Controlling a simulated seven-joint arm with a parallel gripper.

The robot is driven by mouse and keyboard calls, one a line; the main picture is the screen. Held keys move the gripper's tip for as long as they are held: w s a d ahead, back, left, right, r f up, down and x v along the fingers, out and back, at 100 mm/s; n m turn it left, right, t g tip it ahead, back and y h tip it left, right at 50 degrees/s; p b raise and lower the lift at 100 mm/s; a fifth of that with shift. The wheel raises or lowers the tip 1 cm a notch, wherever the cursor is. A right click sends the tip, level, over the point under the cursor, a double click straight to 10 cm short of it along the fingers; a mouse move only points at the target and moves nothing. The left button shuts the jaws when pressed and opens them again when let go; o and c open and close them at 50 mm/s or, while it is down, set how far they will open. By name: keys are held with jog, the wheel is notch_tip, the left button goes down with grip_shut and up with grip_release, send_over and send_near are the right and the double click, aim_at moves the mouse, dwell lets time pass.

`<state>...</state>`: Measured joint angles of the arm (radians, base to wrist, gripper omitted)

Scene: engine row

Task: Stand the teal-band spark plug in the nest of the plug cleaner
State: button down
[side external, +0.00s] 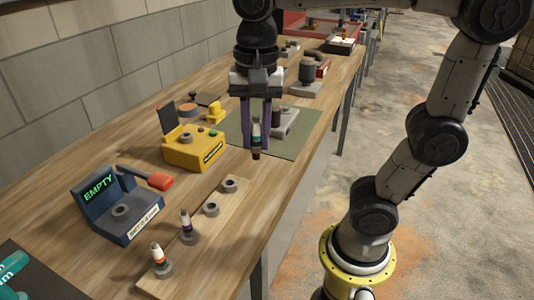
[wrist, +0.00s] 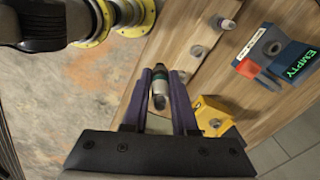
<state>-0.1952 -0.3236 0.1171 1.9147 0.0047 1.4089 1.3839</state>
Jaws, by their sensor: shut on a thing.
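My gripper (side external: 257,146) is shut on the teal-band spark plug (side external: 256,133), held upright with its dark end down, above the bench near its front edge. The plug also shows between the fingers in the wrist view (wrist: 160,88). A blue machine (side external: 122,215) with an "EMPTY" display, a red-ended lever and a grey ring-shaped nest (side external: 122,210) stands at lower left. A yellow machine (side external: 193,153) with a raised dark flap and a round nest (side external: 186,137) stands left of my gripper. Their labels are too small to read. Both nests look empty.
A wooden strip (side external: 208,230) along the front edge has several ring holders. Two hold plugs, one orange-banded (side external: 157,254), one purple-banded (side external: 187,221); two rings are empty. A green mat (side external: 297,143) with grey fixtures lies behind my gripper. Bench between machines is clear.

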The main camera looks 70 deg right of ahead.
jog(key=w+d+r, duration=0.2)
jog(key=w, duration=0.8)
jog(key=w+d+r, duration=0.2)
jog(key=w, duration=0.7)
jog(key=w+d+f+m, duration=0.2)
jog(key=w+d+f, duration=0.7)
jog(key=w+d, duration=0.1)
jog(key=shift+w+d+f+m, duration=0.15)
jog(key=shift+w+d+m, duration=0.15)
jog(key=shift+m, duration=0.1)
jog(key=shift+f, duration=0.2)
jog(key=shift+f, duration=3.4)
